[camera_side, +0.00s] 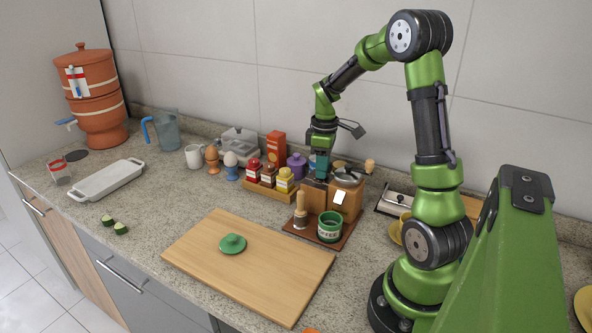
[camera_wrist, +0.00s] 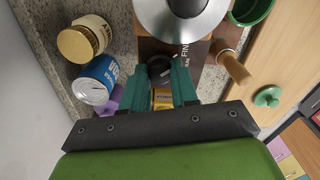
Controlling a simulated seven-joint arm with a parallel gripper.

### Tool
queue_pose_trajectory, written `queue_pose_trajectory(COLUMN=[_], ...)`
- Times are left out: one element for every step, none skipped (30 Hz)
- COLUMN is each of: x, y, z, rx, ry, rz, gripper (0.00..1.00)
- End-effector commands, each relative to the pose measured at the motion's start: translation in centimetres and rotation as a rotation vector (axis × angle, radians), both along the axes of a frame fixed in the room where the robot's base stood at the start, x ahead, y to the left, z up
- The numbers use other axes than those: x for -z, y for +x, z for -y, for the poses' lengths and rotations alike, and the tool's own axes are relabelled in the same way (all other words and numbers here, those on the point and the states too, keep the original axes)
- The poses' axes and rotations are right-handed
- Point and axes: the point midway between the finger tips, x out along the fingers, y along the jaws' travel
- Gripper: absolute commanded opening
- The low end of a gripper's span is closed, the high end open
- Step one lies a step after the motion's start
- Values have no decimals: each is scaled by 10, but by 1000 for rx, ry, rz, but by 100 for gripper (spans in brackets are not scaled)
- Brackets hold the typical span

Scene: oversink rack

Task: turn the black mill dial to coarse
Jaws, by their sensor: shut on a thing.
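The mill (camera_side: 351,203) is a wooden box with a metal top, standing on a brown board. Its metal hopper (camera_wrist: 181,14) is at the top of the wrist view. The black dial (camera_wrist: 159,70) is on the mill's side, with a dark scale beside it on which "FINE" can be read. My gripper (camera_wrist: 161,77) has its two teal fingers on either side of the dial and is shut on it. In the side view my gripper (camera_side: 319,170) is at the mill's left side and the dial is hidden. I cannot read the dial's setting.
A green cup (camera_side: 330,228) and a wooden-handled tool (camera_side: 300,213) stand in front of the mill. A rack of jars (camera_side: 268,190) is close on the left. A blue can (camera_wrist: 95,82) and gold-lidded jar (camera_wrist: 82,40) are beside my fingers. The cutting board (camera_side: 215,262) holds a green lid (camera_side: 232,244).

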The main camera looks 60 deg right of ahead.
Motion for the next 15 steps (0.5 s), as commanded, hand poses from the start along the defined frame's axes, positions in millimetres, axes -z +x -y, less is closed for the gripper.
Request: queue_pose_trajectory(x=[0, 0, 0, 0, 0, 0, 0, 0, -1, -1, -1, -1, -1, -1, -1], y=[0, 0, 0, 0, 0, 0, 0, 0, 0, 0, 0, 0, 0, 0, 0], z=[0, 0, 0, 0, 0, 0, 0, 0, 0, 0, 0, 0, 0, 0, 0], rx=[0, 0, 1, 2, 3, 7, 11, 17, 27, 36, 46, 64, 78, 94, 117], ry=[0, 0, 0, 0, 0, 0, 0, 0, 0, 0, 0, 0, 0, -1, -1], rz=[0, 0, 0, 0, 0, 0, 0, 0, 0, 0, 0, 0, 0, -1, -1], gripper=[0, 0, 0, 0, 0, 0, 0, 0, 0, 0, 0, 0, 0, 0, 0])
